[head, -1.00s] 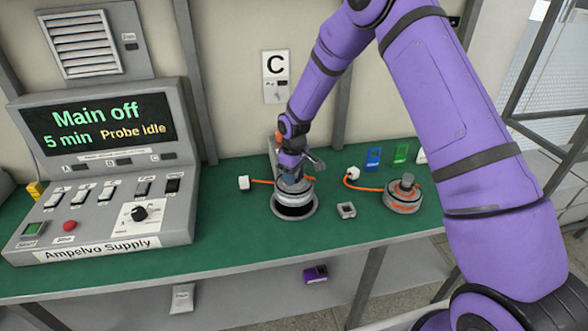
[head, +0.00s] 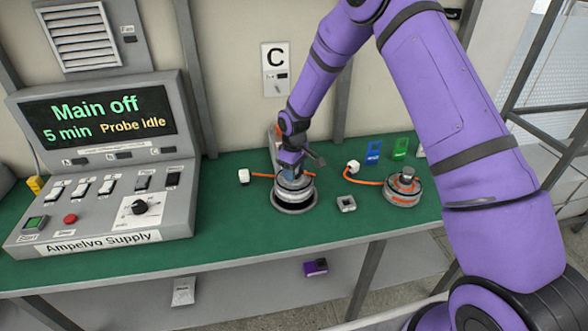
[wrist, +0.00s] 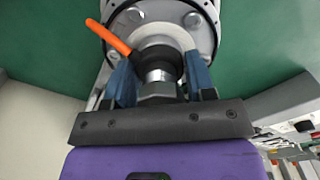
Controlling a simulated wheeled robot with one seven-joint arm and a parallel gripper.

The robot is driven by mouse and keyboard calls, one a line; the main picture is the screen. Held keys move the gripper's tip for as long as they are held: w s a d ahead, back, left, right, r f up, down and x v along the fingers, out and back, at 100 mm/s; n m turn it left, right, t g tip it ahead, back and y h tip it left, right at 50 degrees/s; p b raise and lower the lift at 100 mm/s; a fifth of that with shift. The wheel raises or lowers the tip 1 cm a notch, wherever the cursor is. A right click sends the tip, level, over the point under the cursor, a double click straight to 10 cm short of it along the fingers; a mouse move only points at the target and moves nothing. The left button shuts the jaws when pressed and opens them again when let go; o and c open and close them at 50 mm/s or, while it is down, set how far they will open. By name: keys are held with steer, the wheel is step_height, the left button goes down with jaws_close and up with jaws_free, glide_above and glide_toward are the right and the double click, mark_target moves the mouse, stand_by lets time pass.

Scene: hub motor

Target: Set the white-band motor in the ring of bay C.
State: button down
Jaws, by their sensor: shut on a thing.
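My gripper (head: 291,167) is shut on the shaft of a motor (head: 294,187) with a pale band, the white-band motor. In the wrist view, the blue fingers (wrist: 160,88) close on either side of the shaft, and the motor's grey face (wrist: 185,22) with its orange lead shows beyond. The motor is upright over the ring (head: 295,210) below the C sign (head: 276,70). A dark strip shows between motor and ring rim; whether it is fully seated cannot be told. Its orange lead runs left to a white plug (head: 244,176).
A second motor with an orange band (head: 403,191) stands to the right, its lead ending in a white plug (head: 353,167). A small grey socket block (head: 346,203) sits between them. The supply console (head: 100,170) stands left, reading "Main off". Blue and green tags (head: 373,153) stand behind.

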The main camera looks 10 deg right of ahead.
steer(key=shift+f, duration=0.35)
steer(key=shift+f, duration=1.15)
stand_by(0.8)
steer(key=shift+c, duration=1.9)
jaws_free()
